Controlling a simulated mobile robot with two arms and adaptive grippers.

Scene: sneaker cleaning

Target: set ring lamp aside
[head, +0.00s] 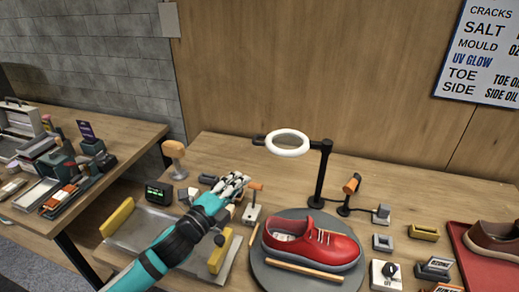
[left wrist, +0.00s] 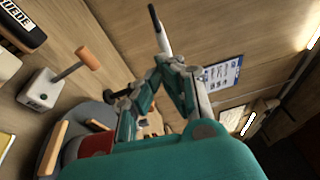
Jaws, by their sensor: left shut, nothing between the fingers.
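The ring lamp (head: 288,143) stands upright on the bench, its white ring held out to the left from a black post behind the red shoe. My left gripper (head: 240,180) is shut and empty, to the left of the post and lower in the picture than the ring, apart from the lamp. In the left wrist view its fingers (left wrist: 172,64) come together with nothing between them. A thin dark and white piece beyond them may be the lamp, but I cannot tell. My right gripper is not in view.
The red shoe (head: 312,240) sits on a round grey turntable (head: 268,272). A wooden-handled lever (head: 254,203) stands beside my left gripper. An orange-headed lamp (head: 350,186) is right of the post. A grey tray (head: 150,228) lies left. Bare bench shows behind the ring lamp.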

